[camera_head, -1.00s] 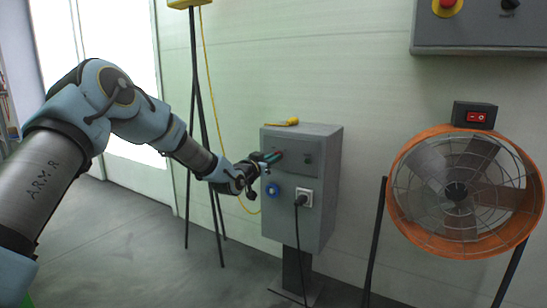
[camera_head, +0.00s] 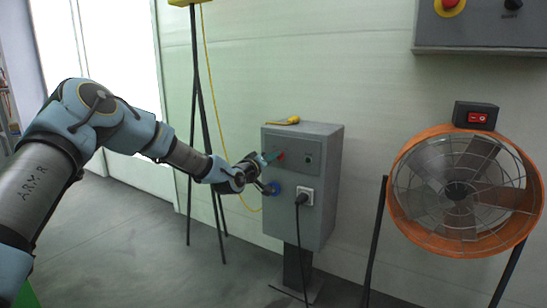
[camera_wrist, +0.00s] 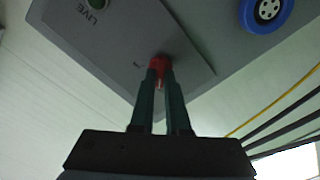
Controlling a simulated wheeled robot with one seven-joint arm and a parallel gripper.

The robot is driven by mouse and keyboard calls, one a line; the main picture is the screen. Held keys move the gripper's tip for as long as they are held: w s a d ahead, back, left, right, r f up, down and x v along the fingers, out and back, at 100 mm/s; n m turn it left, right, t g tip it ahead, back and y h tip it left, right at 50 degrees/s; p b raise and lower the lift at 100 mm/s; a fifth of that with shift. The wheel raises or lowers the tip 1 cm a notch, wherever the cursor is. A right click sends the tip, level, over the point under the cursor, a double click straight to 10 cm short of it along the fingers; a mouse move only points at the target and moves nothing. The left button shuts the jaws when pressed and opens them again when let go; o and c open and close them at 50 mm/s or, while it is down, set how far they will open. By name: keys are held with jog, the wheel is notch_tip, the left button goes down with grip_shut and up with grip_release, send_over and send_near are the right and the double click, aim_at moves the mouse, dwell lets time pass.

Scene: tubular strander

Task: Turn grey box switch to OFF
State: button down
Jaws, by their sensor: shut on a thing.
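The grey box (camera_head: 312,215) stands on a post in the middle of the head view. Its upper front plate carries a red switch knob (camera_head: 281,156). In the wrist view the red knob (camera_wrist: 160,66) sits between the two green fingertips. My gripper (camera_head: 274,156) reaches it from the left and is shut on the knob; the wrist view shows the fingertips (camera_wrist: 160,82) close together around it. The fingers hide part of the knob, and its exact setting cannot be read.
Below the switch are a blue socket (camera_head: 274,188) and a black plug with cable (camera_head: 300,199). A yellow tool (camera_head: 288,121) lies on the box top. A tripod stands behind my wrist. An orange fan (camera_head: 408,222) is at right.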

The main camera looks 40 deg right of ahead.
jog(key=shift+f+n, duration=0.1)
jog(key=shift+n, duration=0.3)
jog(key=c, duration=0.9)
grip_release()
jog(key=p+v, duration=0.1)
jog(key=v, duration=1)
jog(key=shift+w+p, duration=0.1)
jog(key=shift+p, duration=0.2)
